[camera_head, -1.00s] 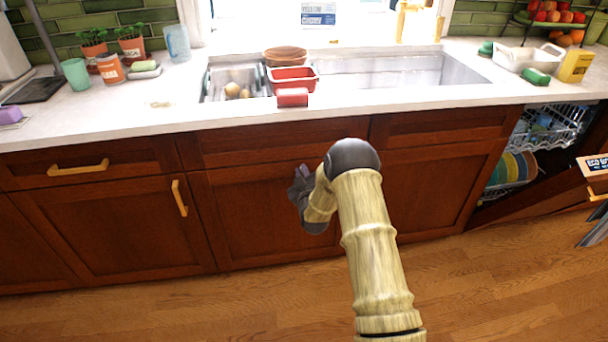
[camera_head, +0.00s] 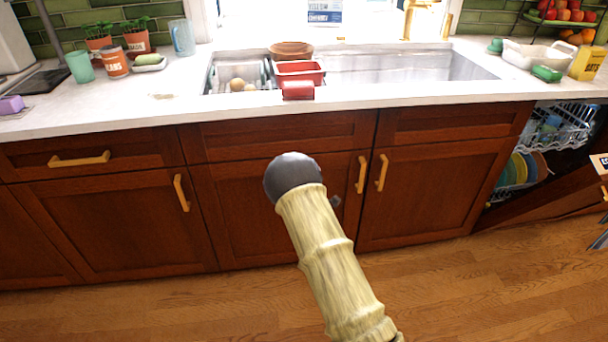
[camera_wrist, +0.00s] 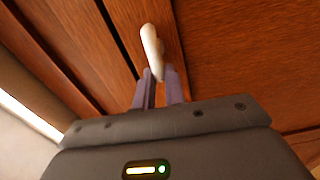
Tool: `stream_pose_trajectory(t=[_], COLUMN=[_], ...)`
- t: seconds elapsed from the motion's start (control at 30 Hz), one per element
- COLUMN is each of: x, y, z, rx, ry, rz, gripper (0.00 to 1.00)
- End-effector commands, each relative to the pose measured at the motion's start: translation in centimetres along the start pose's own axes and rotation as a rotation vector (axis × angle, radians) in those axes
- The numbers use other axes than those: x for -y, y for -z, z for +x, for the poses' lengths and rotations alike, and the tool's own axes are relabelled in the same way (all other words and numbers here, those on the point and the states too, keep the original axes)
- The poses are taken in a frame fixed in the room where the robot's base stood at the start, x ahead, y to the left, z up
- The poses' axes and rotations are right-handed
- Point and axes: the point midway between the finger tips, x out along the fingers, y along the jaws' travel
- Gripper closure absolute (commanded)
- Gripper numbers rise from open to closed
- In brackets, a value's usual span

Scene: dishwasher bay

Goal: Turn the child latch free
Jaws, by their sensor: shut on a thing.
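In the wrist view, the child latch (camera_wrist: 151,42) is a narrow cream-white piece on the brown wooden cabinet front, beside a dark seam. My gripper (camera_wrist: 160,76) has its two purple-grey fingers closed around the lower end of this piece. The latch slants slightly, with its rounded upper end clear of the fingers. In the head view, my arm covers the latch and nearly all of my gripper; only a small dark bit shows beside the arm, near the sink cabinet's door handles.
Two gold handles, one left (camera_head: 361,174) and one right (camera_head: 382,172), sit on the sink cabinet doors. The dishwasher (camera_head: 545,200) stands open at the right with dishes in its rack. The counter (camera_head: 150,108) overhangs above. The wooden floor (camera_head: 200,310) in front is clear.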

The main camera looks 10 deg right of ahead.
Motion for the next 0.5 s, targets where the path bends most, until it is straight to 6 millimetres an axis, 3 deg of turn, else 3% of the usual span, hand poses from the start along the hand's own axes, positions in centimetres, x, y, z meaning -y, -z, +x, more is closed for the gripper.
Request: stream_pose_trajectory(t=[0.5], x=[0.29], y=[-0.01], z=[-0.01], rx=[0.000], ry=[0.001], rz=[-0.096], gripper=[1.00])
